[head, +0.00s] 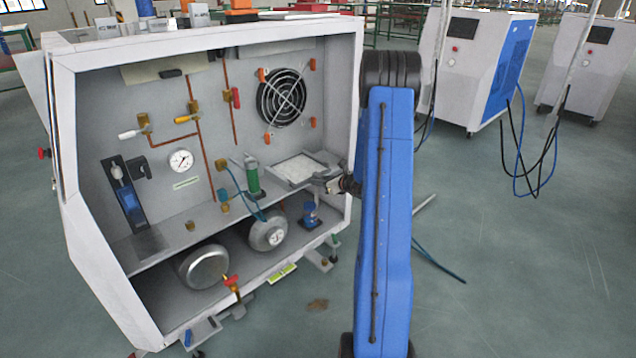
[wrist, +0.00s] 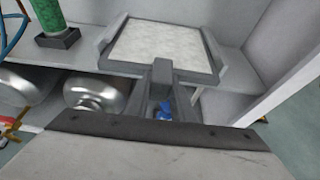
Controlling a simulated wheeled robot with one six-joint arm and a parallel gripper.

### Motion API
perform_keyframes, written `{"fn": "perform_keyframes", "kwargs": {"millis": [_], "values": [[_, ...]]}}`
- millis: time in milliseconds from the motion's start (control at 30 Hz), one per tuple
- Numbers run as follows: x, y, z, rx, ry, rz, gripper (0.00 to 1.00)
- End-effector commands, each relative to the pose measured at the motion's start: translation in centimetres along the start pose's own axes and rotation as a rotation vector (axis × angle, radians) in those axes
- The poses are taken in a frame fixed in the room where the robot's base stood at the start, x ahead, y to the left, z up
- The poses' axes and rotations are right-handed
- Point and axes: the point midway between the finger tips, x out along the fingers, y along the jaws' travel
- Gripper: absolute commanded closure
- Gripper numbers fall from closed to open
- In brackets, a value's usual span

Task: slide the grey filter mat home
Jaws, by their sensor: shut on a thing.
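The filter mat (head: 297,169) has a pale, mottled face and lies flat on the shelf inside the cabinet, at the right below the fan. In the wrist view the mat (wrist: 160,42) lies between raised grey side rails (wrist: 211,50), with a grey tab (wrist: 163,72) at its near edge. My gripper (head: 338,184) reaches in from the right and is shut on that tab. In the wrist view the gripper (wrist: 163,88) meets the tab, its fingertips only partly seen. I cannot tell how far the mat sits within the rails.
A green cylinder (head: 252,178) stands left of the mat. A blue-capped part (head: 310,213) and a silver tank (head: 268,233) sit on the lower level. The cabinet's right wall (head: 351,130) is close to my arm. The floor on the right is mostly free.

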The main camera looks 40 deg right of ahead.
Motion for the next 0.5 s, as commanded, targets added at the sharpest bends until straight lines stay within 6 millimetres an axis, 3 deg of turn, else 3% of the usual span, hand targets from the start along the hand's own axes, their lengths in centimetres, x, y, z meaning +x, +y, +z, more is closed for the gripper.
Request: {"fn": "perform_keyframes", "kwargs": {"millis": [33,367,400,467,500], "values": [[0.41,0.51,-1.17,0.006,0.021,0.007,1.00],[0.43,0.50,-1.19,0.007,0.021,0.007,1.00],[0.43,0.51,-1.19,0.007,0.021,0.007,0.71],[0.39,0.47,-1.12,0.007,0.020,0.006,0.57],[0.37,0.41,-1.02,0.007,0.018,0.006,0.56]]}}
